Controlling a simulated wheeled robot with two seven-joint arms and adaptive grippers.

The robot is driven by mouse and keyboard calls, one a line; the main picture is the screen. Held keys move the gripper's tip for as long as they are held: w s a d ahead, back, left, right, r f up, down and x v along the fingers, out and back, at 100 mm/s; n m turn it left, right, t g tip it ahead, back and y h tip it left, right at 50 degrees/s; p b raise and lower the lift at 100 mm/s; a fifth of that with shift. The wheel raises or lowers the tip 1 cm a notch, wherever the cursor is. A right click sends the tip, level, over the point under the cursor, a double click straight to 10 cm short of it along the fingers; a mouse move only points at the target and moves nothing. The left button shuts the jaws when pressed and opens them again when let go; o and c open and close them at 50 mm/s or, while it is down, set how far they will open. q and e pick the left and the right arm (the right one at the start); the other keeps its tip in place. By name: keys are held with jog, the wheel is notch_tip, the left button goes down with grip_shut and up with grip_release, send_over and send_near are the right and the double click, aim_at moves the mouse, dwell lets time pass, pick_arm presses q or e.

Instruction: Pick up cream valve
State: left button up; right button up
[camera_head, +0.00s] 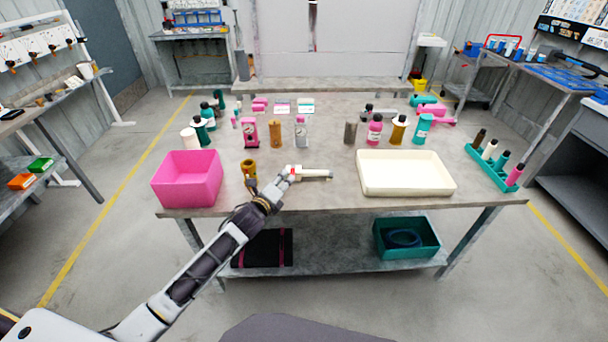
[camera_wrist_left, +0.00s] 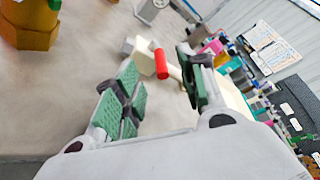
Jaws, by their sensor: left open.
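The cream valve (camera_head: 316,173) lies on its side on the table, left of the cream tray. In the left wrist view its pale body (camera_wrist_left: 143,56) and red handle (camera_wrist_left: 161,64) show just beyond and between my fingers. My left gripper (camera_head: 281,179) is at the left end of the valve, low over the table. In the left wrist view the gripper (camera_wrist_left: 160,88) is open, with a green-padded finger on each side. Part of the valve is hidden behind the right finger. I cannot tell whether a finger touches it. My right gripper is not in view.
A mustard part (camera_head: 249,170) stands close left of my gripper. A pink bin (camera_head: 186,191) is farther left, and the cream tray (camera_head: 405,191) is to the right. Several bottles and cylinders stand behind, including a pink one (camera_head: 375,131). The front table middle is clear.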

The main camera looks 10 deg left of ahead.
pick_arm(q)
jog(key=shift+x, duration=0.9)
jog(key=shift+w, duration=0.1)
jog(key=shift+f+x, duration=0.1)
jog(key=shift+x, duration=1.15)
jog(key=shift+f+x, duration=0.15)
jog(key=shift+x, duration=1.1)
jog(key=shift+d, duration=0.15)
jog(key=shift+c, duration=0.2)
grip_shut()
jog(key=shift+r, duration=0.25)
